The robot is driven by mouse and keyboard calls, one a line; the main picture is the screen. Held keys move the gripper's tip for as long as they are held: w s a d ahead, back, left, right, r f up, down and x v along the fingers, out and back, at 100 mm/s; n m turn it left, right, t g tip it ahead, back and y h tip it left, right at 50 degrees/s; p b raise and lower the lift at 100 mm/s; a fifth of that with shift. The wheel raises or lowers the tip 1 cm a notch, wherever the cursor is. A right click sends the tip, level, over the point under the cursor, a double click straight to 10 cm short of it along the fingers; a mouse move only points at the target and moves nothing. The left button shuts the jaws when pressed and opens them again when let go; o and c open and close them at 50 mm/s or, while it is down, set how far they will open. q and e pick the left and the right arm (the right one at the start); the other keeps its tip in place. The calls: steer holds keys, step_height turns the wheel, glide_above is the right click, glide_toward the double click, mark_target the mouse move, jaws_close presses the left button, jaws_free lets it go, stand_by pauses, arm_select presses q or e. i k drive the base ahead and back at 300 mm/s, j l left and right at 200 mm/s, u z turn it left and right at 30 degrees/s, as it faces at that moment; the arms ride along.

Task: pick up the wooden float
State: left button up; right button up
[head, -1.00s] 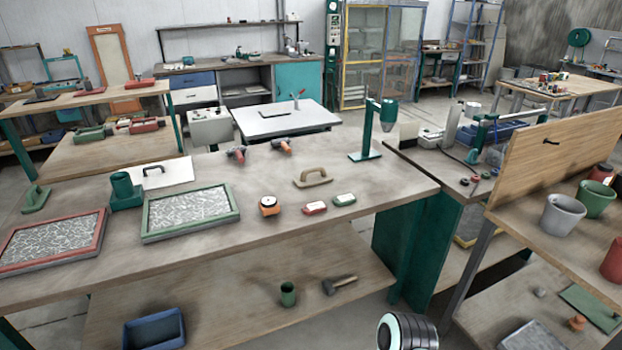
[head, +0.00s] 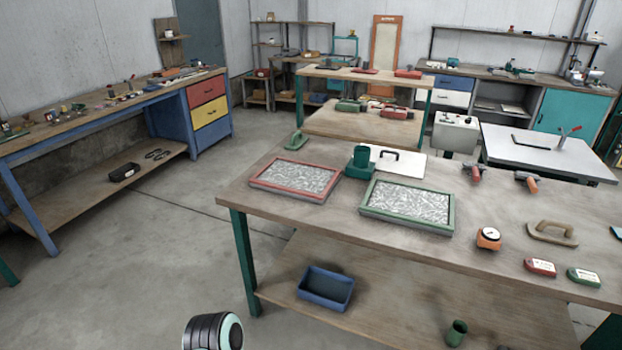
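The wooden float (head: 553,232) is a tan board with an arched handle on top. It lies flat on the long wooden workbench (head: 330,222), toward the right side of the head view. Nothing is holding it. A rounded black and mint-green part of my own body shows at the bottom edge. Neither of my grippers is in view.
Near the float are an orange gauge (head: 488,238), a red box (head: 540,267) and a green box (head: 583,277). A red-framed tray (head: 262,182) and a green-framed tray (head: 372,208) lie further left. A blue bin (head: 326,288) sits on the lower shelf. Floor left is clear.

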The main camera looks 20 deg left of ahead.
mark_target(540, 231)
steer(key=i+l+u, duration=0.15)
steer(key=l+u, duration=0.15)
steer(key=l, duration=0.4)
steer(key=l+u, duration=0.25)
steer(key=l, duration=0.45)
steer(key=i, duration=0.05)
